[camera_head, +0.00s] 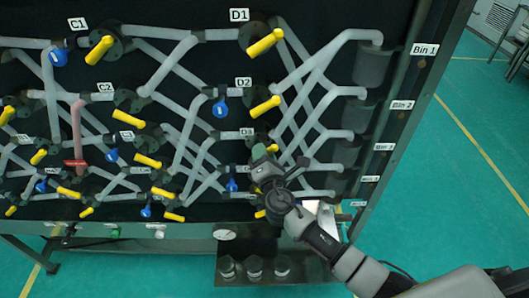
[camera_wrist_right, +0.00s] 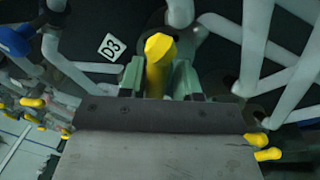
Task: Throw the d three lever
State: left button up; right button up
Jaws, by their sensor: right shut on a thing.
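The D3 lever is yellow, and it sits by the D3 label (camera_head: 246,134) on the dark pipe panel. In the head view only its yellow tip (camera_head: 273,148) shows past my gripper. In the right wrist view the lever (camera_wrist_right: 157,62) stands upright between the two green fingers, beside the D3 label (camera_wrist_right: 111,47). My right gripper (camera_head: 262,156) is shut on this lever; it also shows in the wrist view (camera_wrist_right: 159,82). Its body hides the lever's lower part. My left gripper is not in view.
The D2 lever (camera_head: 265,108) is above and the D1 lever (camera_head: 265,42) higher still. Grey pipes run closely around the gripper. Blue valve handles (camera_head: 221,106) sit to the left. Bin labels (camera_head: 402,105) line the panel's right edge. Open green floor (camera_head: 460,200) lies at right.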

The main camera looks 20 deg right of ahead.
jog(key=shift+w+r, duration=0.1)
jog(key=shift+r, duration=0.35)
jog(key=o, duration=0.6)
jog(key=shift+o, duration=0.5)
jog(key=shift+a+f, duration=0.1)
jog(key=shift+a, duration=0.05)
jog(key=shift+f, duration=0.2)
jog(key=s+b, duration=0.3)
jog(key=s, duration=0.8)
jog(key=shift+a+f, duration=0.35)
jog(key=shift+f, duration=0.05)
jog(key=shift+w+f, duration=0.1)
jog(key=shift+f, duration=0.05)
